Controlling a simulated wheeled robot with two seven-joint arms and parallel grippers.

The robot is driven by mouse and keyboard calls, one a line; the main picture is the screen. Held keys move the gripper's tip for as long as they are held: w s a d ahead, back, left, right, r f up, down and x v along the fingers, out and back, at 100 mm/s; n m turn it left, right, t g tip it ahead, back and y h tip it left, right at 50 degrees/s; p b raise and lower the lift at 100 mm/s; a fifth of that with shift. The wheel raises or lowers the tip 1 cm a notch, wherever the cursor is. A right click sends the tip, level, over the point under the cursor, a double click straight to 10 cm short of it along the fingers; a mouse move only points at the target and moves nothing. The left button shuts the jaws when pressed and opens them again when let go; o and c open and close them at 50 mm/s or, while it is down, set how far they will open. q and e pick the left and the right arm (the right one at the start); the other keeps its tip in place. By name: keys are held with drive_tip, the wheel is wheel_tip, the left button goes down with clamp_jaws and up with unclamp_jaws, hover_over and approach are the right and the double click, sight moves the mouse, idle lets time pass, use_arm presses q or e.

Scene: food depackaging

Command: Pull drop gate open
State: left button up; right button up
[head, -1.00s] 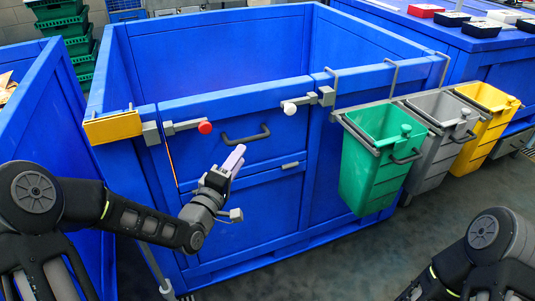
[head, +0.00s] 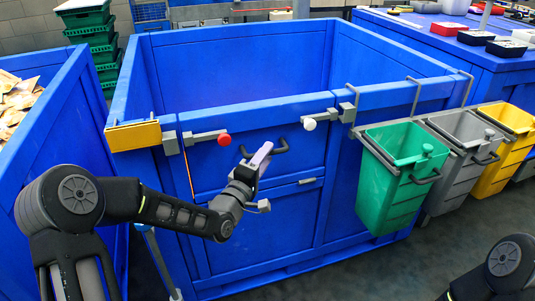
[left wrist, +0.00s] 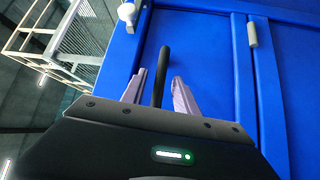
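The blue drop gate (head: 222,165) is the upper front panel of a large blue bin and stands upright, closed. Its dark bar handle (head: 281,146) is partly hidden behind my left gripper (head: 263,153). In the left wrist view my left gripper (left wrist: 158,92) is open, its two pale fingers on either side of the dark handle (left wrist: 163,66), with visible gaps. A latch with a red knob (head: 224,140) sits at the gate's upper left, and one with a white knob (head: 310,124) at its upper right. My right gripper is out of view.
Green (head: 386,195), grey (head: 452,185) and yellow (head: 503,167) bins hang on the right. Another blue bin (head: 62,130) stands at the left. A yellow block (head: 134,135) sits on the front left corner. Floor is open in front.

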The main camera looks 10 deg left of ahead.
use_arm(q)
drive_tip(key=shift+x, duration=0.85)
clamp_jaws()
idle(0.8)
